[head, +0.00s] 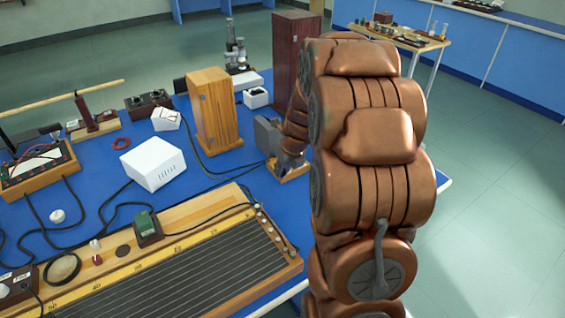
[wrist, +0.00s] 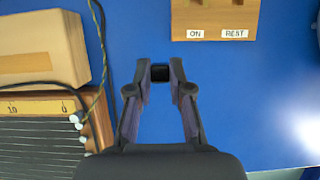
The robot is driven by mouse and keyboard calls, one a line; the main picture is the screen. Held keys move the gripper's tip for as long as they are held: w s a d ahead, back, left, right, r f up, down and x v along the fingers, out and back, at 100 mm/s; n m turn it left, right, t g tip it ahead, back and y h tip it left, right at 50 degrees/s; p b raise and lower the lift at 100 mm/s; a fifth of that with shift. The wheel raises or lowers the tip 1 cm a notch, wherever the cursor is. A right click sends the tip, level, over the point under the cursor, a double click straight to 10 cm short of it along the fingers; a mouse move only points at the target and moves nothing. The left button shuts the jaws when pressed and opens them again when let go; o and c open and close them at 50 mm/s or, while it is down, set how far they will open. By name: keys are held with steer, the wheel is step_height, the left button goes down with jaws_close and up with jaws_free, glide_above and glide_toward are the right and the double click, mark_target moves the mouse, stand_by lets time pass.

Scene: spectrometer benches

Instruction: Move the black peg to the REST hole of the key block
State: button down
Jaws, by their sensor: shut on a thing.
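My gripper (wrist: 160,78) is shut on the black peg (wrist: 160,72), whose small dark end shows between the fingertips in the wrist view. The wooden key block (wrist: 214,16) is at the top of that view, ahead and to the right of the fingertips, and apart from the peg. Its front face carries a white ON label (wrist: 195,34) at left and a white REST label (wrist: 234,34) at right. The block's far part is cut off by the frame. In the head view my arm hides most of the gripper, and the peg cannot be made out.
A wooden box (wrist: 45,50) and a long stringed board (wrist: 45,135) with white end knobs lie left of the gripper. A cable runs beside them. In the head view a tall wooden box (head: 213,110) and a white box (head: 152,163) stand farther left. Blue tabletop beside the fingers is bare.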

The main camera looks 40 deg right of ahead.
steer(key=s+a+r+p, duration=0.2)
steer(key=s+a+r, duration=0.1)
steer(key=s, duration=0.2)
steer(key=shift+a+r, duration=0.2)
steer(key=shift+r, duration=0.05)
stand_by(0.8)
